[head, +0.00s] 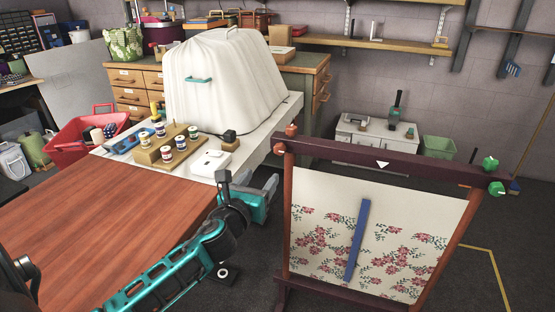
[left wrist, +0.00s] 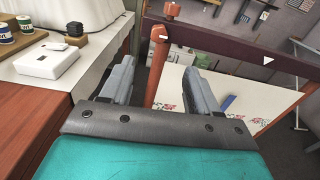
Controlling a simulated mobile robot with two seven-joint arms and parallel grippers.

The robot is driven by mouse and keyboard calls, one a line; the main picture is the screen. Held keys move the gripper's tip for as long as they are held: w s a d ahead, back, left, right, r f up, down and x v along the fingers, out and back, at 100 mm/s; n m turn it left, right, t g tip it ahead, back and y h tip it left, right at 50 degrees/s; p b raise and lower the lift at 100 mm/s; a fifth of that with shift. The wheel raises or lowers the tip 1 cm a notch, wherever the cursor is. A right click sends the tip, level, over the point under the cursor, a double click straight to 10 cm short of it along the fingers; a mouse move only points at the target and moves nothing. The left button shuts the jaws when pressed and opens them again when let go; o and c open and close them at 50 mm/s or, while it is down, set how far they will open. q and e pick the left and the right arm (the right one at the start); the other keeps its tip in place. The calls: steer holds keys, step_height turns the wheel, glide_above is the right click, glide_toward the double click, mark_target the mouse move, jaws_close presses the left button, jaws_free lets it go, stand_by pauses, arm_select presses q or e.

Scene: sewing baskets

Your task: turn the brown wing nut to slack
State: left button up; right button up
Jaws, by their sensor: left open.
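The brown wing nut shows as orange-brown knobs at the left end of a dark frame bar (head: 400,166). One knob (head: 291,130) stands on top of the bar and another (head: 280,148) sits at its front face; I cannot tell whether they are one part. In the left wrist view the upper knob (left wrist: 173,10) and the lower knob (left wrist: 159,34) are ahead, beyond the fingertips. My left gripper (head: 270,187) is open and empty, below and left of the knobs and apart from them. My right gripper is not in view.
Green knobs (head: 490,163) sit at the bar's right end. Flowered cloth (head: 315,235) with a blue strip (head: 357,240) hangs in the frame. A wooden table (head: 120,210) and a white counter holding a white box (head: 210,162) and spools are at left.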

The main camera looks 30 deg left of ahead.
mark_target(278, 150)
arm_select(q)
steer(key=x, duration=0.4)
steer(key=b+x, duration=0.1)
steer(key=x, duration=0.7)
steer(key=shift+w+a+r+b, duration=0.25)
steer(key=shift+w+r+b, duration=0.05)
steer(key=shift+w, duration=0.05)
steer(key=c, duration=1)
